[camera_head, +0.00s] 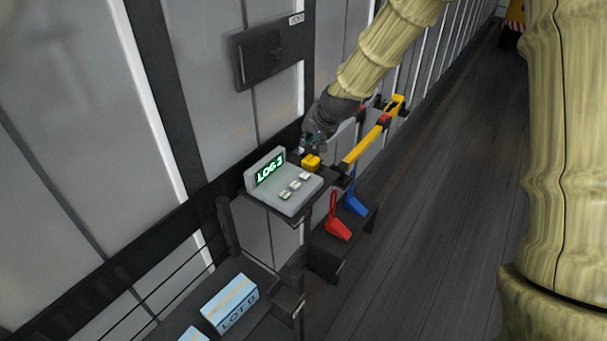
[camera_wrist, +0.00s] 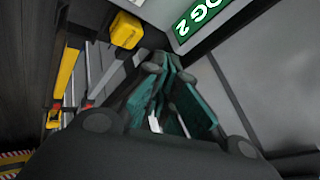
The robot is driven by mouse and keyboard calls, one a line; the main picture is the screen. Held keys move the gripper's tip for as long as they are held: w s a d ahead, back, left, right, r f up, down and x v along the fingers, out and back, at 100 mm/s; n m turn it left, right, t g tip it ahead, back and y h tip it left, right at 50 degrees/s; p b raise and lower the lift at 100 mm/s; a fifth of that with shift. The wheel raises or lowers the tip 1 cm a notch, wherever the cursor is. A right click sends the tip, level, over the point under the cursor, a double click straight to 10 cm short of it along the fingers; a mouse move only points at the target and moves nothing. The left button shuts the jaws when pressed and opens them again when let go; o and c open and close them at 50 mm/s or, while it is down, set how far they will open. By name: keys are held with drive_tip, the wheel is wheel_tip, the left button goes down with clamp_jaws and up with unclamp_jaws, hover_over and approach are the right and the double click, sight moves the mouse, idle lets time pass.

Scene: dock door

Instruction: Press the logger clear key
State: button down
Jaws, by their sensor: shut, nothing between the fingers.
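The logger (camera_head: 290,200) is a grey console with a lit green display (camera_head: 269,168) starting "LOG" and three small pale keys (camera_head: 295,185) on its sloped top. Key labels are too small to read, so I cannot tell which is the clear key. In the wrist view the display (camera_wrist: 196,16) ends in what looks like a 2, and the keys are not seen. My gripper (camera_head: 308,149) is above and behind the logger's right end, near a yellow block (camera_head: 311,161), apart from the keys. Its teal fingers (camera_wrist: 165,62) are shut and empty.
A yellow barrier arm (camera_head: 366,145) stands right of the logger. Red (camera_head: 337,222) and blue (camera_head: 355,204) levers sit on a dark box below it. A shelf at lower left holds light blue boxes (camera_head: 230,303). A dark panel (camera_head: 269,52) hangs on the wall. The floor at right is clear.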

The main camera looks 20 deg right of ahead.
sight(307, 173)
drive_tip(key=shift+f, duration=0.15)
drive_tip(key=shift+f+b, duration=2.65)
drive_tip(key=shift+f, duration=1.65)
drive_tip(key=shift+f, duration=0.15)
drive_tip(key=shift+f, duration=0.3)
drive_tip(key=shift+f+b, duration=0.45)
drive_tip(key=shift+f, duration=0.05)
drive_tip(key=shift+r, duration=0.15)
drive_tip(key=shift+r+p, duration=0.65)
drive_tip(key=shift+r, duration=0.15)
